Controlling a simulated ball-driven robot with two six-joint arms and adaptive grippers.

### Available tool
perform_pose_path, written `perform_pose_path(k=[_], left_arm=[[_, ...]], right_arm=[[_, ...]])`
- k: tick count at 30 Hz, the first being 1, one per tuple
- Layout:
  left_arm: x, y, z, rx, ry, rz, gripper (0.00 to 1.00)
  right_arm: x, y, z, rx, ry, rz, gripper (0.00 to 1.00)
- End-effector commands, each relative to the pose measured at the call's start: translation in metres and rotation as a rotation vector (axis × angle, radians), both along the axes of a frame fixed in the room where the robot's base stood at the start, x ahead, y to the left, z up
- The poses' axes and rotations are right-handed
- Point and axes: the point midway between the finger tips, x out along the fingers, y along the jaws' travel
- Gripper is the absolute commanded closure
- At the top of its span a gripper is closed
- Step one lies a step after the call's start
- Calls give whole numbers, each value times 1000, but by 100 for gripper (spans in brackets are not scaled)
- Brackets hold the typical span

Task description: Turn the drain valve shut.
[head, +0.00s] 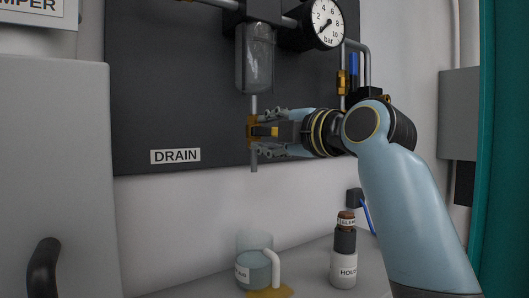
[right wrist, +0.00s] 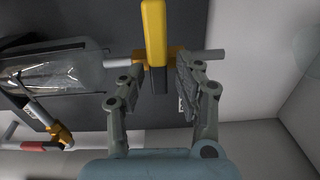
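The drain valve is a brass body (head: 251,130) on the vertical pipe under the clear filter bowl, above and right of the DRAIN label (head: 175,156). In the right wrist view the lever (right wrist: 154,35) lies across the pipe, in front of the brass body (right wrist: 178,54). My right gripper (head: 268,132) reaches in from the right at the valve. Its fingers (right wrist: 160,82) are apart, one on each side of the lever's lower end, with gaps visible. My left gripper is not in view.
A pressure gauge (head: 326,22) and the filter bowl (head: 255,58) are above. A clear mug (head: 258,268) stands below the pipe outlet on a yellow patch. A labelled bottle (head: 344,260) stands right of it. A grey cabinet (head: 55,170) fills the left.

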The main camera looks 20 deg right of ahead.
Motion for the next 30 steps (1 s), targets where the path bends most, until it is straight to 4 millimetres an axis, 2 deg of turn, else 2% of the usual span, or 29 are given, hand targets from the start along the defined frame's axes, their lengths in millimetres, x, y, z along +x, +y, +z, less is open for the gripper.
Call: perform_pose_path(k=[8, 21, 30], left_arm=[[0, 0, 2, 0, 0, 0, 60], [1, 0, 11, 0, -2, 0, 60], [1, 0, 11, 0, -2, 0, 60]], right_arm=[[-2, -1, 1, 2, 0, -1, 65], [-51, -19, 1, 2, 1, -1, 65], [-57, -21, 1, 3, 0, 0, 65]])
